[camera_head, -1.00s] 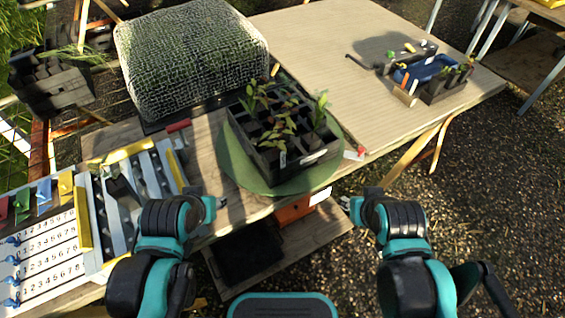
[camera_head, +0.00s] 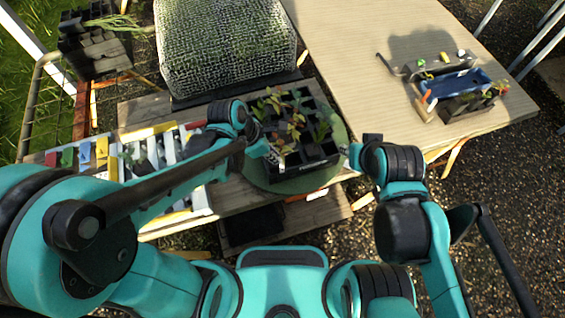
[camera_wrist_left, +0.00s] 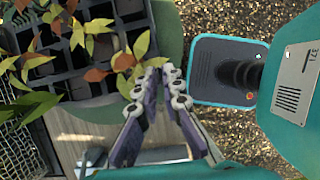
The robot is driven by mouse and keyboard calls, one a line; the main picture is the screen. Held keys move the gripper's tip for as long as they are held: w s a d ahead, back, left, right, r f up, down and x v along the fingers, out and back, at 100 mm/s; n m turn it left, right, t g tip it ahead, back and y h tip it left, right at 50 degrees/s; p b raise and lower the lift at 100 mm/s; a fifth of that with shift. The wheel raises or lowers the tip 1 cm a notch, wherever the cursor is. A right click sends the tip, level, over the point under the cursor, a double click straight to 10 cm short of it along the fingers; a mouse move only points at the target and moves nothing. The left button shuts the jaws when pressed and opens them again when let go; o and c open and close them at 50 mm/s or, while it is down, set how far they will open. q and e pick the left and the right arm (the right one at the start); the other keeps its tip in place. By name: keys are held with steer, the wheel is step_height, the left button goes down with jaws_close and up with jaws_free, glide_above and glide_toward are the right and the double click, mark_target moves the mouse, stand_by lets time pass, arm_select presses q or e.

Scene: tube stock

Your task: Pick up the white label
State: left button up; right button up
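A small white label (camera_head: 317,194) shows at the table's front edge, below the planter tray. A paler tag (camera_head: 315,166) is on the tray's front side. I cannot tell which one is the task's label. The black planter tray (camera_head: 318,152) with seedlings sits on a round green mat (camera_head: 262,178). My left gripper (camera_head: 262,148) is at the tray's left side; in the left wrist view its fingertips (camera_wrist_left: 163,80) are close together with nothing visible between them.
A mesh-covered box (camera_head: 225,50) stands behind the tray. A numbered rack with coloured tags (camera_head: 100,152) is at the left, partly behind my left arm. A tool caddy with a blue tray (camera_head: 455,85) stands on the right table (camera_head: 350,60), which is otherwise mostly clear.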

mark_target(282, 163)
arm_select(q)
steer(key=b+x, duration=0.2)
steer(key=x, duration=0.5)
steer(key=shift+w+b, duration=0.1)
steer(key=shift+b, duration=0.25)
jaws_close()
steer(key=shift+a+r, duration=0.1)
steer(key=shift+r, duration=0.05)
